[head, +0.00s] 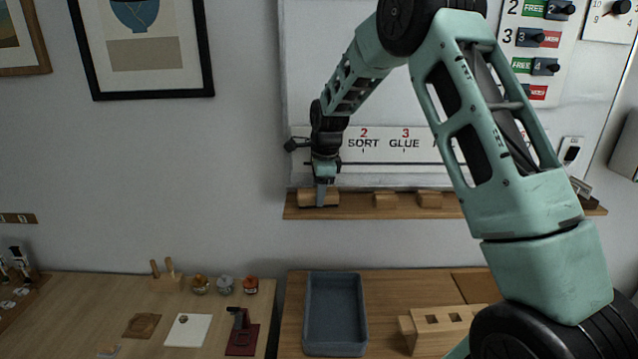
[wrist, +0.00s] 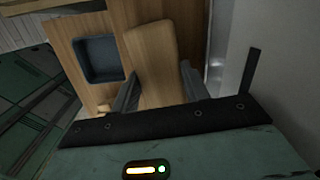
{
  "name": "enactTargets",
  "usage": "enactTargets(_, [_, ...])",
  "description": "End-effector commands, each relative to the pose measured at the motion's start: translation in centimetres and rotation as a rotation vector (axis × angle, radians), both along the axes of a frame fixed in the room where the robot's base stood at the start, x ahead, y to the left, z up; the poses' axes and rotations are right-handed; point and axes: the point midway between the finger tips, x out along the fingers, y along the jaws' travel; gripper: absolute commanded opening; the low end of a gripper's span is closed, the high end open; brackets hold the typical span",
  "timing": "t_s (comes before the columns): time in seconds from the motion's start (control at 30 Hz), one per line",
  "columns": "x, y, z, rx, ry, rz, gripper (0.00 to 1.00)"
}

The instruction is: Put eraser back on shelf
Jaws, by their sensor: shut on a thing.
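The eraser (head: 306,199) is a tan wooden block at the left end of the wooden shelf (head: 365,211) under the whiteboard. My gripper (head: 321,194) points down over it and is shut on it, with a finger in front of the block. In the wrist view the eraser (wrist: 153,58) lies between the two fingers of my gripper (wrist: 158,92). In the head view the block overlaps the shelf; I cannot tell whether it rests on it or hangs just above. Its far side is hidden.
Small wooden blocks (head: 385,200) and (head: 430,200) sit farther right on the shelf, with bare shelf between them and the eraser. Below stands a table with a blue-grey tray (head: 335,348) and a wooden block with holes (head: 440,326). My arm hides part of the board.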

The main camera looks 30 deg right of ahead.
Motion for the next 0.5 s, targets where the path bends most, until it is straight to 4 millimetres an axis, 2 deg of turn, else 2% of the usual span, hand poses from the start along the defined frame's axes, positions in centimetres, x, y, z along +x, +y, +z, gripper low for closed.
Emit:
enactTargets(0.37, [0.06, -0.05, -0.20, 0.000, 0.001, 0.000, 0.27])
enactTargets(0.4, [0.06, -0.05, -0.20, 0.000, 0.001, 0.000, 0.53])
enactTargets(0.47, [0.06, -0.05, -0.19, 0.000, 0.001, 0.000, 0.67])
enactTargets(0.5, [0.06, -0.05, -0.18, 0.000, 0.001, 0.000, 0.67])
